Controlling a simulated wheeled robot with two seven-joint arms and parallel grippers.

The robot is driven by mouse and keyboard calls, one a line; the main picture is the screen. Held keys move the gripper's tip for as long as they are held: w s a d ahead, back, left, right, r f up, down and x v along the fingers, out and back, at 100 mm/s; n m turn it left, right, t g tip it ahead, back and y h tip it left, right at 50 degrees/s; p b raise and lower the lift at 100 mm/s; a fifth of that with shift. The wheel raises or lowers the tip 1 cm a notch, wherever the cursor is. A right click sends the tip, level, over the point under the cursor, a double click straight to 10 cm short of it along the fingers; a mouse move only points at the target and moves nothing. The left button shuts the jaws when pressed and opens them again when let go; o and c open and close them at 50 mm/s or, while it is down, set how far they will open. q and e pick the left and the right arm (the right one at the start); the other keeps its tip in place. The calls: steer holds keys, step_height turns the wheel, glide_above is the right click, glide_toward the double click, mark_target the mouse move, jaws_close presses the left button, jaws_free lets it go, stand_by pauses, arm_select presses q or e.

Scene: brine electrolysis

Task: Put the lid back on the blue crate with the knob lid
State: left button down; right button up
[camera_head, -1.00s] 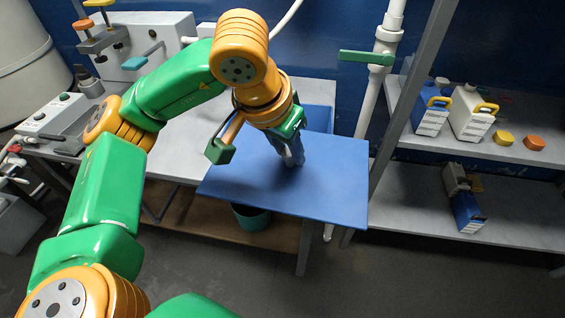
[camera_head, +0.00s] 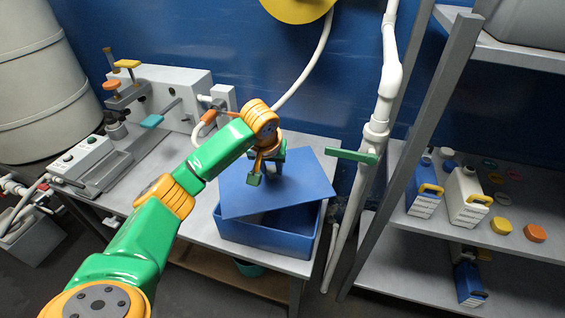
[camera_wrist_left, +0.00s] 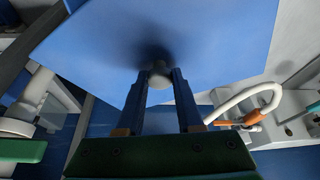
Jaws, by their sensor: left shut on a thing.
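The flat blue lid (camera_head: 305,185) is over the blue crate (camera_head: 268,238) on the bench in the head view, turned out of line with the rim. A strip of the dark opening shows along the crate's front, and the lid hides the rest. I cannot tell whether lid and rim touch. My left gripper (camera_head: 268,172) is above the lid. In the left wrist view, the gripper (camera_wrist_left: 160,88) is shut on the pale round knob (camera_wrist_left: 158,74), with the lid (camera_wrist_left: 205,35) spread out beyond it. My right gripper is not in view.
A green-handled valve (camera_head: 352,156) on a white pipe stands close right of the lid. A shelf rack (camera_head: 430,130) with blue and white jugs is further right. A grey bench device (camera_head: 85,165) and an orange-handled hose (camera_head: 207,118) are left.

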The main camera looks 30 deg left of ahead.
mark_target(269, 184)
arm_select(q)
steer(key=shift+w+a+f, duration=0.1)
steer(key=shift+w+f, duration=0.25)
steer(key=shift+s+f+b, duration=0.1)
steer(key=shift+f+b, duration=0.15)
steer(key=shift+b, duration=0.25)
steer(key=shift+s+f+b, duration=0.65)
steer(key=shift+s+b, duration=0.1)
steer(key=shift+b, duration=0.2)
steer(key=f+b, duration=0.2)
steer(key=f, duration=0.1)
steer(key=shift+w+f+b, duration=0.15)
steer(key=shift+w+b, duration=0.05)
steer(key=shift+b, duration=0.1)
steer(key=shift+w+f, duration=0.1)
steer(key=shift+f, duration=0.25)
steer(key=shift+r, duration=0.2)
steer(key=shift+f, duration=0.25)
